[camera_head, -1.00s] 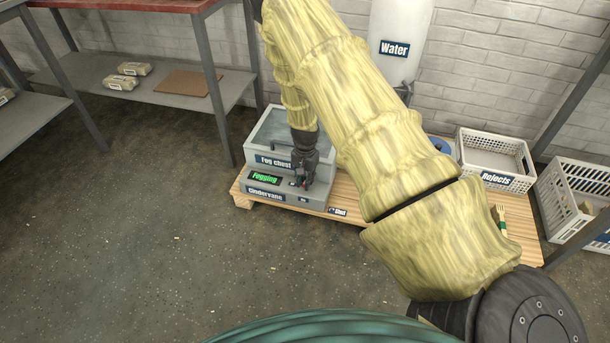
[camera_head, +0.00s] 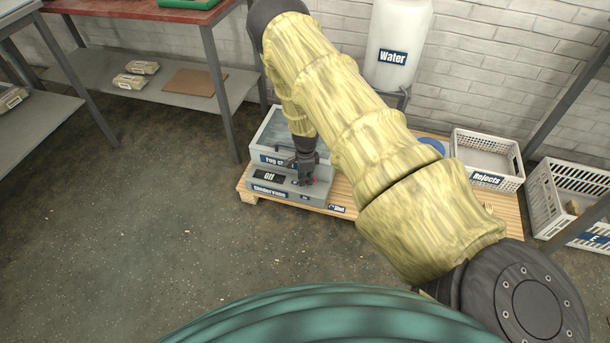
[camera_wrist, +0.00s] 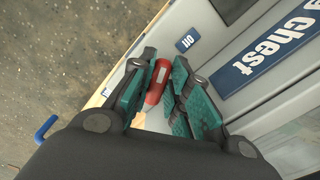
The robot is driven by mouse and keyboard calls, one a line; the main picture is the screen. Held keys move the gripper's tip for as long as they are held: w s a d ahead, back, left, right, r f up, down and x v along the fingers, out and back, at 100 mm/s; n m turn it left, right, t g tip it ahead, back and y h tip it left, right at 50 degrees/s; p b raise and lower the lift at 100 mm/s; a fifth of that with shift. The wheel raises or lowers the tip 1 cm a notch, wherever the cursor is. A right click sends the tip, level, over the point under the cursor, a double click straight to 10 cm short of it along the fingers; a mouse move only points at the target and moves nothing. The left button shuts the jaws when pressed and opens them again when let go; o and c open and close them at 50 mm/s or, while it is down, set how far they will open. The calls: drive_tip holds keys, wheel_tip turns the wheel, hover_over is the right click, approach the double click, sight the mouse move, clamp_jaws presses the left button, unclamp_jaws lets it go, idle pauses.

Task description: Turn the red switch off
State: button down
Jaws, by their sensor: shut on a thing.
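The grey fog chest (camera_head: 277,133) stands on a wooden pallet. The display (camera_head: 268,177) on its front panel reads "Off". My gripper (camera_head: 306,180) is at the right part of that panel, pointing down. In the wrist view, the red switch (camera_wrist: 160,80) sits between the green-padded fingers, which are shut on it. The switch lies near a small blue label (camera_wrist: 187,42) reading "Off". In the head view my gripper mostly covers the switch and only a little red shows.
A white Rejects basket (camera_head: 484,158) and a blue round thing (camera_head: 432,145) are on the pallet (camera_head: 246,196) to the right. A white Water tank (camera_head: 398,30) stands behind. A shelf (camera_head: 170,95) is at the back left. The floor in front is clear.

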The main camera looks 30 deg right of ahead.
sight(306, 179)
drive_tip(key=m, duration=0.1)
drive_tip(key=m+p, duration=0.1)
drive_tip(key=m, duration=0.3)
drive_tip(key=shift+d, duration=0.3)
drive_tip(key=shift+m, duration=0.3)
drive_tip(key=c, duration=1.4)
unclamp_jaws()
drive_tip(key=shift+d, duration=0.1)
drive_tip(key=shift+o, duration=0.2)
drive_tip(key=shift+w, duration=0.15)
drive_tip(key=shift+a, duration=0.2)
wheel_tip(306, 179, up, 12)
drive_tip(key=shift+f, duration=0.1)
